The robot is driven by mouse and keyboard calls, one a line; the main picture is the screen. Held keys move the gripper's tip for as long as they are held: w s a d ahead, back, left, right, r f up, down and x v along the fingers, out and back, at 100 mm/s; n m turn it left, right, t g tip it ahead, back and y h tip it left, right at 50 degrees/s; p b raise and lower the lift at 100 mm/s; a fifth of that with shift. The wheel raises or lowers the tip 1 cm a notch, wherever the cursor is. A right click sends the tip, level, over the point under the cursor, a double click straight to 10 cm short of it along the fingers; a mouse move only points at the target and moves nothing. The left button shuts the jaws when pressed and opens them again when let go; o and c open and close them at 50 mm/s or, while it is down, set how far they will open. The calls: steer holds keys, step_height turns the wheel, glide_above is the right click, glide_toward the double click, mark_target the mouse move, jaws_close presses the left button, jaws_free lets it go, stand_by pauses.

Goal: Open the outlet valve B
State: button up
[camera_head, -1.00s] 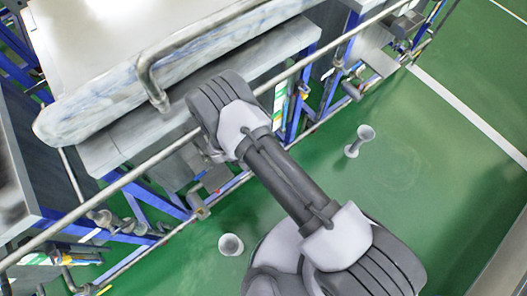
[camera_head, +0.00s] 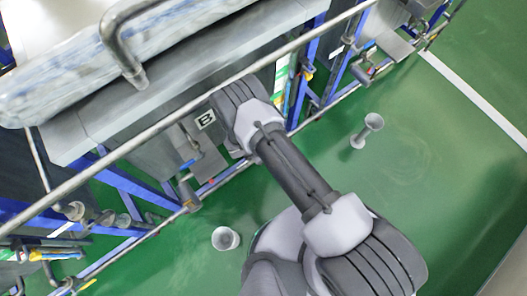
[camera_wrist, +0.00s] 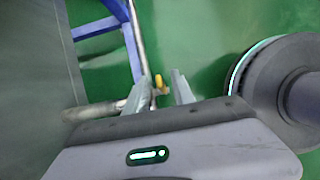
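I cannot make out outlet valve B for certain. In the wrist view a small yellow part (camera_wrist: 159,83) shows between and beyond the fingers; I cannot tell whether it is the valve's handle. My gripper (camera_wrist: 160,77) is open in the wrist view, its two fingers apart with nothing visibly held.
A long rail (camera_head: 160,126) runs diagonally in front of the tank. Blue frame legs (camera_head: 132,188) and a lower pipe (camera_head: 150,236) stand near the floor. Two grey funnel-like posts, one left (camera_head: 226,238) and one right (camera_head: 373,122), rise from the open green floor.

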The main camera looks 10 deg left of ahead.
steer(key=shift+c, duration=0.4)
jaws_close()
stand_by(0.9)
